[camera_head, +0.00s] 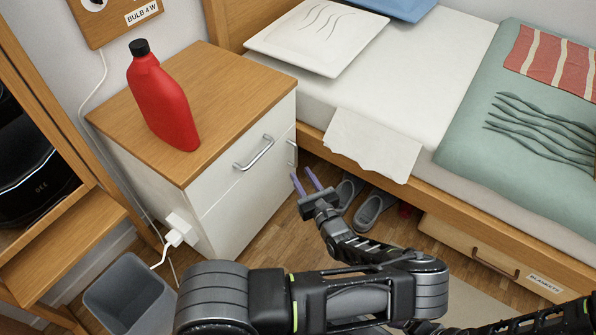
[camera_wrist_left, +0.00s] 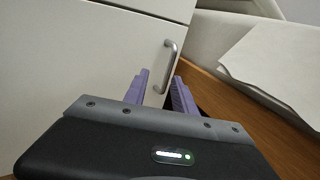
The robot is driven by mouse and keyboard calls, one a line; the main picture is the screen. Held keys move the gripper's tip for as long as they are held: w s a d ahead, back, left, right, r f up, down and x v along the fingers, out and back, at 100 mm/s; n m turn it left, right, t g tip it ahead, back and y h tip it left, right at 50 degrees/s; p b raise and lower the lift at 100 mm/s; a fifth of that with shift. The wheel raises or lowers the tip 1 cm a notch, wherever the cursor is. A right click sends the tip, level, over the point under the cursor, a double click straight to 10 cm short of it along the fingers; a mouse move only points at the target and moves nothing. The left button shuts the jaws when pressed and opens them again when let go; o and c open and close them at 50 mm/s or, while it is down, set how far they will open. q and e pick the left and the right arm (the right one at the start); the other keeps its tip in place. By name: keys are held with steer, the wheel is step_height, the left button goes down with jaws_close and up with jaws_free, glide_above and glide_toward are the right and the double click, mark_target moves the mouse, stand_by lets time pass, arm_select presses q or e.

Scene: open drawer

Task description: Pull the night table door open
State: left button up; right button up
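The night table (camera_head: 196,100) has a wooden top and white fronts. Its upper drawer carries a horizontal metal handle (camera_head: 254,153). Below it is the door (camera_head: 236,212), with an upright metal handle (camera_head: 292,153) near its right edge. The left wrist view shows the door (camera_wrist_left: 75,65) closed and its handle (camera_wrist_left: 169,66) just beyond the purple fingers. My left gripper (camera_head: 306,181) is open and empty in front of the door; it also shows in the left wrist view (camera_wrist_left: 160,88). The handle lies roughly in line with the finger gap, apparently not held. My right gripper is not visible.
A red bottle (camera_head: 162,100) stands on the night table. The bed's wooden side (camera_head: 450,200) is close right of the handle, with slippers (camera_head: 372,210) below. A grey bin (camera_head: 130,296) and a plugged-in cable (camera_head: 178,228) are at left.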

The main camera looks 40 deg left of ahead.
mark_target(297, 154)
arm_select(q)
steer(key=shift+w+d+r+m+t, duration=0.2)
steer(key=shift+w+d+t, duration=0.05)
steer(key=shift+w, duration=0.15)
steer(key=shift+w+d+r+m+t, duration=0.15)
steer(key=shift+w+d+m+t, duration=0.1)
steer(key=shift+w, duration=0.1)
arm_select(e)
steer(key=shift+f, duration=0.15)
arm_select(q)
steer(key=shift+a, duration=0.1)
steer(key=b+x, duration=0.1)
steer(key=x, duration=0.2)
steer(key=b+x, duration=0.1)
steer(key=x, duration=0.2)
steer(key=shift+w+a+f, duration=0.1)
steer(key=shift+a+f, duration=0.1)
steer(key=shift+a, duration=0.2)
steer(key=shift+w+a+r+b, duration=0.15)
steer(key=shift+w+a+b, duration=0.15)
steer(key=shift+a, duration=0.1)
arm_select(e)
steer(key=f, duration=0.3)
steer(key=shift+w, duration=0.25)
arm_select(q)
jaws_close()
